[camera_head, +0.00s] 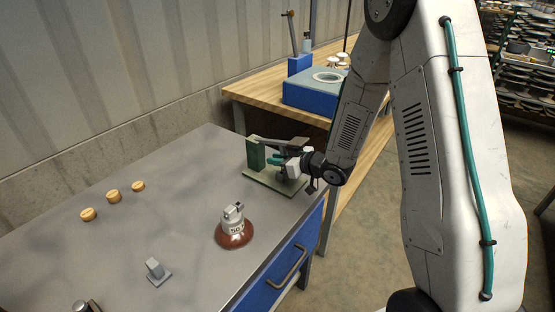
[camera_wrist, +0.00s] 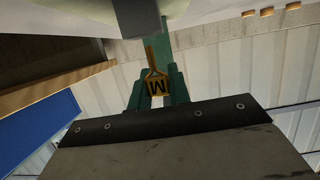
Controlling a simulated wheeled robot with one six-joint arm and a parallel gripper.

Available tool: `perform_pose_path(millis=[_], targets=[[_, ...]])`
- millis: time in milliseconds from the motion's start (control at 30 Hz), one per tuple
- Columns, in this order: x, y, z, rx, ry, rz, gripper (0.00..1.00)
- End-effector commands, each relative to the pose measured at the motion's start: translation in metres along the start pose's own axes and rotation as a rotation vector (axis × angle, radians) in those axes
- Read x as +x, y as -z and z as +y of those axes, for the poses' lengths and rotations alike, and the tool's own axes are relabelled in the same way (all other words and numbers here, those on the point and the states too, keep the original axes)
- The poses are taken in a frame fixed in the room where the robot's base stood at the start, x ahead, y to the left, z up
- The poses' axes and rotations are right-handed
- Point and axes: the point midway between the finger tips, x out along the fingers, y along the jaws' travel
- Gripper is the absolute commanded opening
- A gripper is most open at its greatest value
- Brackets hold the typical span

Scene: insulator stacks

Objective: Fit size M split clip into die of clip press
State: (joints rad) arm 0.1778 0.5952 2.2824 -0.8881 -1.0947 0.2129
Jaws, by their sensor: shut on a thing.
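The size M split clip (camera_wrist: 157,86) is a small yellow-brown piece with a black M, upside down in the wrist view. My gripper (camera_wrist: 157,88) has teal fingers shut on it, with its narrow stem pointing up the picture. The clip press (camera_head: 256,154) is green, with an upright block, a grey bar behind and a flat base plate, near the far right corner of the grey bench. In the head view my gripper (camera_head: 275,159) is at the press, just right of the upright block. The clip is too small to tell there, and I cannot tell whether it touches the die.
On the grey bench (camera_head: 180,200) stand a brown insulator with a metal cap (camera_head: 234,229), a small grey block (camera_head: 156,270) and three tan round pieces (camera_head: 113,197). A wooden bench behind holds a blue box (camera_head: 310,96). The bench middle is clear.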

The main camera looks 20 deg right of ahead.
Motion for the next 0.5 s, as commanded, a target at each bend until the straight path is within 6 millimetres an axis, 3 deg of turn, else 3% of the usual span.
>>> perform_pose_path(millis=[500], targets=[[0.0031,-0.0092,0.0001,0.001,0.001,0.0,0.0]])
